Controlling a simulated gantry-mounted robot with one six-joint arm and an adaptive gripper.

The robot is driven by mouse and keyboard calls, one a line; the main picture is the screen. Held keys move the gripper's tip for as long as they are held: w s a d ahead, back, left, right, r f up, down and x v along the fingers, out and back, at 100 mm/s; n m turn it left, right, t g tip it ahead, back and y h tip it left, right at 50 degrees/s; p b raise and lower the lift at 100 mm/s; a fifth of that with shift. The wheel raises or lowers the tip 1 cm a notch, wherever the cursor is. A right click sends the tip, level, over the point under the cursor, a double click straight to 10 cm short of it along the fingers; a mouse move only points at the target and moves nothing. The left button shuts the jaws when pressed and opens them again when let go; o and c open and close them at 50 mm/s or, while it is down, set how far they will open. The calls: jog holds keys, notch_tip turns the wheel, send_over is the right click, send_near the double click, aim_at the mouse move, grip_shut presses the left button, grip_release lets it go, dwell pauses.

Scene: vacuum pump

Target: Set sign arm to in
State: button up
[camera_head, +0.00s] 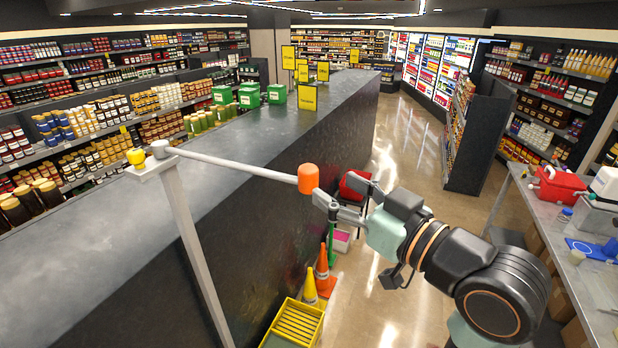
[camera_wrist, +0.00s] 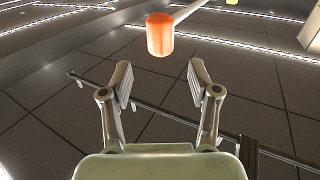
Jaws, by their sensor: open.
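The sign arm (camera_head: 235,165) is a thin grey rod running from a pivot on top of a grey post (camera_head: 190,245) out to the right over the dark counter. An orange cylindrical knob (camera_head: 308,178) is at its free end. My gripper (camera_head: 340,190) is open, just right of the knob. In the wrist view the orange knob (camera_wrist: 160,35) sits ahead of and between the open fingertips of my gripper (camera_wrist: 160,78), with a visible gap. Nothing is between the fingers. A small yellow piece (camera_head: 136,156) sits on the post top beside the pivot.
The long dark counter (camera_head: 330,115) lies behind the sign arm, with green boxes and yellow signs on it. Cones (camera_head: 325,272), a yellow crate (camera_head: 293,325) and a red basket (camera_head: 352,190) stand below. A work table (camera_head: 560,225) is at right.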

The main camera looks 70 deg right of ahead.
aim_at(315, 176)
jog(key=p+x, duration=0.1)
jog(key=x, duration=0.7)
jog(key=shift+a+p, duration=0.1)
jog(key=shift+p, duration=0.3)
jog(key=shift+c, duration=0.3)
grip_shut()
